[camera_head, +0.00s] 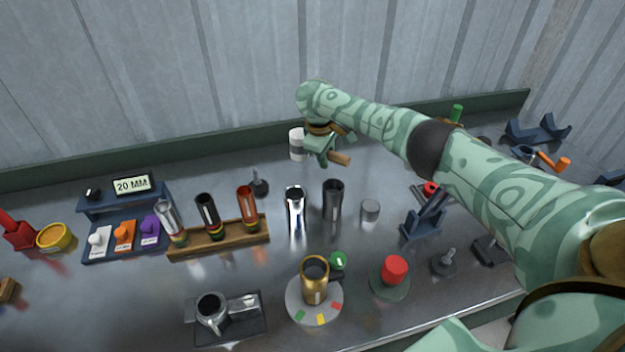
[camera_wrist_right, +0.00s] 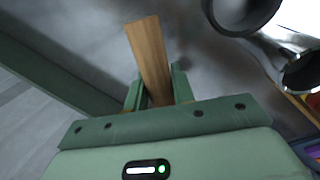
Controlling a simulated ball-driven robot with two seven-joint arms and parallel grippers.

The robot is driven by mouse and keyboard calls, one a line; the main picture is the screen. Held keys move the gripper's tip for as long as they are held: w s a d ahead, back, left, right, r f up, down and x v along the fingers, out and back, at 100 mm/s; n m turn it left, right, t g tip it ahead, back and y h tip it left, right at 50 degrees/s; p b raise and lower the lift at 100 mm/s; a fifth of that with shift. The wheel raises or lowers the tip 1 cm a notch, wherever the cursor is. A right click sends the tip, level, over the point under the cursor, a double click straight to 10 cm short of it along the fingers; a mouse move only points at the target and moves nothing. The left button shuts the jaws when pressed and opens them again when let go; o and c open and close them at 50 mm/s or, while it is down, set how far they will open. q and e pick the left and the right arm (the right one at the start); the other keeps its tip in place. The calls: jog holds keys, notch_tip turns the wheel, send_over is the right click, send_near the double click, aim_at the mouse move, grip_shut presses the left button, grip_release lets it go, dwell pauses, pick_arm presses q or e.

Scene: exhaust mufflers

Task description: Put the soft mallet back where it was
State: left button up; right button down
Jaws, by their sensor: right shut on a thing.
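My right gripper (camera_head: 322,152) is over the back of the metal bench, shut on a wooden handle (camera_head: 340,158), which I take to be the soft mallet's. In the right wrist view the handle (camera_wrist_right: 150,60) sticks out from between the jaws (camera_wrist_right: 157,92). The mallet's head cannot be made out for sure. A white cylinder with a dark band (camera_head: 297,143) shows just left of the gripper; I cannot tell whether it is the head or a separate thing. My left gripper is not in view.
A chrome tube (camera_head: 296,205) and a dark tube (camera_head: 333,198) stand in front of the gripper. A wooden rack (camera_head: 220,238) with several tubes is at the left. A blue stand (camera_head: 422,222) and a blue cradle (camera_head: 538,131) are at the right. A green ledge (camera_head: 210,139) runs along the back.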

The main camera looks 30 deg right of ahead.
jog(key=b+x, duration=0.1)
jog(key=x, duration=0.1)
jog(key=a+b+x, duration=0.1)
jog(key=x, duration=0.2)
jog(key=b+x, duration=0.1)
jog(key=x, duration=0.2)
jog(key=shift+s+a+f, duration=0.25)
jog(key=shift+a+f, duration=0.1)
jog(key=shift+b, duration=0.3)
jog(key=shift+f, duration=0.2)
jog(key=c, duration=1.2)
grip_release()
jog(key=shift+s, duration=0.1)
jog(key=shift+o, duration=0.2)
jog(key=shift+a, duration=0.1)
jog(key=w+p+v, duration=0.1)
jog(key=p+v, duration=0.5)
jog(key=v, duration=0.6)
jog(key=shift+s+r+p, duration=0.2)
jog(key=shift+s+p, duration=0.15)
jog(key=shift+s, duration=0.1)
